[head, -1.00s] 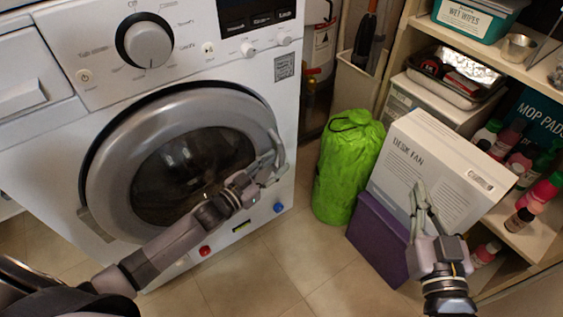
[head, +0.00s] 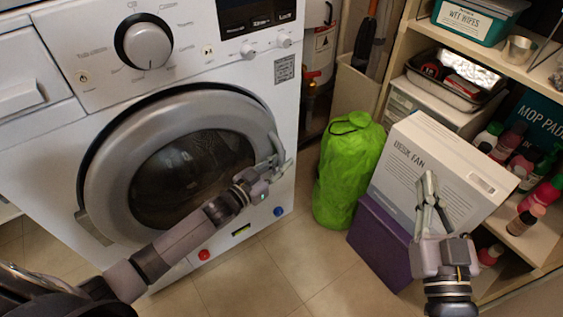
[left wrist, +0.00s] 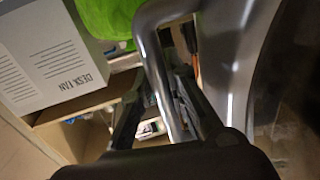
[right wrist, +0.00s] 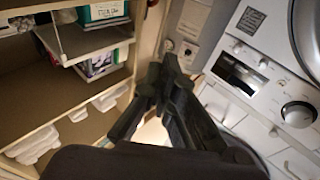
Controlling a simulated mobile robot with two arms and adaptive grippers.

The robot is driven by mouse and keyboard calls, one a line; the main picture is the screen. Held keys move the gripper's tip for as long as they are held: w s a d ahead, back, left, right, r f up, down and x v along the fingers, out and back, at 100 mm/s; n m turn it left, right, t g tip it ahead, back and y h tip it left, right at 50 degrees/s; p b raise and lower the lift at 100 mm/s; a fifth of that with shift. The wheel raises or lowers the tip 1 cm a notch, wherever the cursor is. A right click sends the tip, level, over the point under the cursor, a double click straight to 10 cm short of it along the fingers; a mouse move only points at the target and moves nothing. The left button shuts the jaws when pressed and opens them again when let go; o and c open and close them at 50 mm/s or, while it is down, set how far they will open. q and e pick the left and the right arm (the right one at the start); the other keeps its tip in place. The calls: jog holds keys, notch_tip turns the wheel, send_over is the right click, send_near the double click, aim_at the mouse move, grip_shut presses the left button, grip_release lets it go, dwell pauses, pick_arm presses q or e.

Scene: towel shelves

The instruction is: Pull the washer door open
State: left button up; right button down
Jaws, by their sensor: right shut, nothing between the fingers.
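The washer's round grey door (head: 108,178) looks closed against the white front in the head view. Its curved handle (left wrist: 158,62) is on the door's right side and runs between the fingers of my left gripper (left wrist: 160,95) in the left wrist view. In the head view my left gripper (head: 272,165) is at that handle. Whether its fingers press on the handle cannot be told. My right gripper (head: 428,190) is shut and empty, in front of the desk fan box. It also shows in the right wrist view (right wrist: 165,85).
A green bag (head: 347,170) stands right of the washer. A purple box (head: 380,240) and the white desk fan box (head: 435,170) are beside it, before shelves (head: 530,235) of bottles. Tiled floor (head: 280,265) is clear in front of the washer.

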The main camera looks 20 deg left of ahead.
pick_arm(q)
grip_shut()
dwell(0.4)
